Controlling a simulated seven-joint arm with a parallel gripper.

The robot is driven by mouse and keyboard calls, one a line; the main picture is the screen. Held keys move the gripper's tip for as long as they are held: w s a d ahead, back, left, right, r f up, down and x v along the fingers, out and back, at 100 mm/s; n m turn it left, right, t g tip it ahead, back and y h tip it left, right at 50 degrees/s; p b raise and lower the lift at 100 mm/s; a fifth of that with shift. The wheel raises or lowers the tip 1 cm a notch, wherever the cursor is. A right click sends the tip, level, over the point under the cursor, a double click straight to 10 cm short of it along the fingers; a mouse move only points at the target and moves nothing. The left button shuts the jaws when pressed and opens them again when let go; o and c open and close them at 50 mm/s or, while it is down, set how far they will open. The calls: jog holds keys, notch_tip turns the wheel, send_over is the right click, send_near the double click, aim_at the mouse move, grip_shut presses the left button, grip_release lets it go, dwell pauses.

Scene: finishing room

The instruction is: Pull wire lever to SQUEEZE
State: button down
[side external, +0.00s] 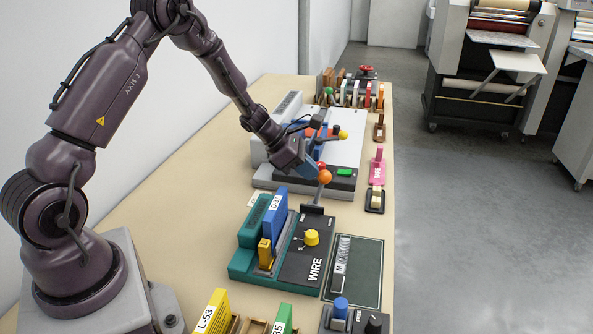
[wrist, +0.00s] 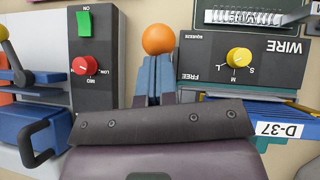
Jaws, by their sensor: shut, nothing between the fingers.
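The teal and dark grey WIRE machine (side external: 305,265) stands on the bench in the side external view. Its lever (side external: 312,209) rises at the back of the machine to an orange ball (side external: 324,177). My gripper (side external: 316,171) is shut and empty, close by the ball; whether they touch is unclear. In the wrist view the orange ball (wrist: 158,39) shows just beyond the tips of my blue fingers (wrist: 156,66). The machine's panel (wrist: 270,66) reads WIRE, with SQUEEZE and FREE labels at its left edge. The lever's shaft is hidden there by my fingers.
A grey machine with a yellow ball lever (side external: 343,135) stands just behind. The WIRE panel has a yellow knob (side external: 311,238), and a blue D-37 binder (side external: 274,217) stands at its left. Small tools line the bench's right edge.

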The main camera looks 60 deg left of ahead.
jog(key=shift+w+d, duration=0.8)
jog(key=shift+w, duration=0.05)
jog(key=shift+d, duration=0.1)
jog(key=w+d+r+v, duration=0.1)
jog(key=v, duration=0.8)
jog(key=shift+s+a+r, duration=0.2)
jog(key=shift+r, duration=0.25)
